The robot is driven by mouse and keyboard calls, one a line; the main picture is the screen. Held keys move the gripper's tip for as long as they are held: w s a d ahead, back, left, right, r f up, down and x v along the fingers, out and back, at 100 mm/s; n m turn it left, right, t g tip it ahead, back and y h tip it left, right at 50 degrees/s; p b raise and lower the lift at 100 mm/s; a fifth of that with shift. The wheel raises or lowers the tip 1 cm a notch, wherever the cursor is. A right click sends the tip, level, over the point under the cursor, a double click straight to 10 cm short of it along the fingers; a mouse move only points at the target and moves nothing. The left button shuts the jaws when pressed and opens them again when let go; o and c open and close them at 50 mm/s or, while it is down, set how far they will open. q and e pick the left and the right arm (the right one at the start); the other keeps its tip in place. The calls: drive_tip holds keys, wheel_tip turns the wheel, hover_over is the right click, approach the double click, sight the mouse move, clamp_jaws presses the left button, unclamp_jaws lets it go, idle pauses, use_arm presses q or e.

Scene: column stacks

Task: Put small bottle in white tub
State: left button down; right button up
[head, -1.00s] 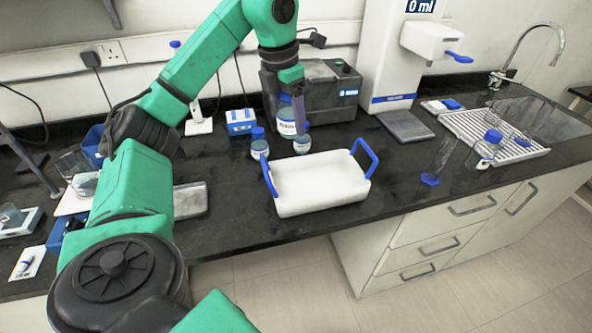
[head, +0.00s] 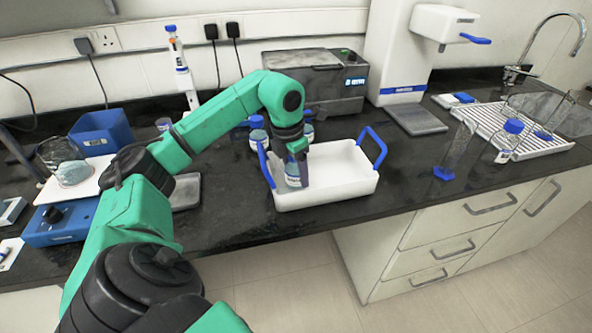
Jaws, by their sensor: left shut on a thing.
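The white tub (head: 335,192) with two blue handles stands on the black bench, right of the middle. My left gripper (head: 298,152) points down over the left part of the tub and is shut on a small bottle (head: 292,178) with a pale label. The bottle is upright, inside the tub's outline near its left handle. I cannot tell whether it touches the tub floor. The gripper hides the bottle's top. My right gripper is not in view.
Blue-capped bottles stand behind the tub, one at its left (head: 257,132) and one partly hidden by my arm (head: 308,130). A dark machine (head: 315,85) is at the back. A glass cylinder (head: 457,150) stands to the right, with clear bench between it and the tub.

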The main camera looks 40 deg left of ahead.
sight(290, 165)
use_arm(q)
drive_tip(key=shift+f, duration=0.1)
drive_tip(key=shift+c, duration=0.2)
unclamp_jaws()
drive_tip(key=shift+r, duration=0.5)
drive_tip(key=r, duration=0.3)
drive_tip(key=s+r+p, duration=0.1)
drive_tip(key=r, duration=0.7)
drive_tip(key=shift+s+a+r+p, duration=0.1)
drive_tip(key=shift+s+a+p, duration=0.05)
drive_tip(key=shift+s+p, duration=0.2)
